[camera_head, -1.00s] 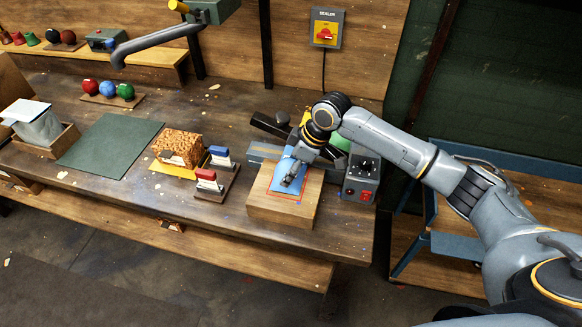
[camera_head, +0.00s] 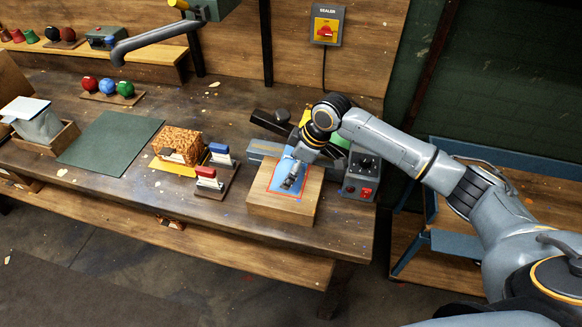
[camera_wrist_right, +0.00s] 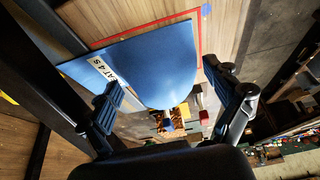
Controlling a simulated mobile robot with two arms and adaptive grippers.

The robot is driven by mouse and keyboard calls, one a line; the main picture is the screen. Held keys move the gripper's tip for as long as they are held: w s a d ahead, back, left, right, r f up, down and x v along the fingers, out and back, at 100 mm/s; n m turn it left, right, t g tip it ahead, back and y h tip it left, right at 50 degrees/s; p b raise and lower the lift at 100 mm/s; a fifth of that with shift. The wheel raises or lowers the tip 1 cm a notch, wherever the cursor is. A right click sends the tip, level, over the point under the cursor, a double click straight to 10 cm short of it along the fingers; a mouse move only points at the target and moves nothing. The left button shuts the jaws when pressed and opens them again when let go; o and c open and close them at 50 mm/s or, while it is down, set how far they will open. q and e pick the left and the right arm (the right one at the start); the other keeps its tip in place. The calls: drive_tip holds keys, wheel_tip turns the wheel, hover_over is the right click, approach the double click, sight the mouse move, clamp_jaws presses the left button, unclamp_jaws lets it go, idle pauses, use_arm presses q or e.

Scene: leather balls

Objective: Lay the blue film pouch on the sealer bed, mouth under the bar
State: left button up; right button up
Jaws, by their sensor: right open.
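The blue film pouch (camera_head: 278,181) lies on the wooden sealer bed (camera_head: 265,207), within a red outline. In the right wrist view the pouch (camera_wrist_right: 150,62) shows a white label and a rounded, bulging end. The sealer's grey-blue bar piece (camera_head: 262,152) and a black arm (camera_head: 270,123) stand behind the bed. My right wrist hides where the pouch's far end meets the bar, so I cannot tell whether its mouth is under it. My right gripper (camera_head: 290,183) is open, low over the pouch; its fingers (camera_wrist_right: 172,105) are spread to either side. My left gripper is not in view.
The control box (camera_head: 361,177) stands right of the bed. Red and blue stamps (camera_head: 212,178) on a holder and a cork-like block (camera_head: 179,147) stand to the left. A green mat (camera_head: 110,144) lies clear further left.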

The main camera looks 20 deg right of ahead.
drive_tip(key=v, duration=1.2)
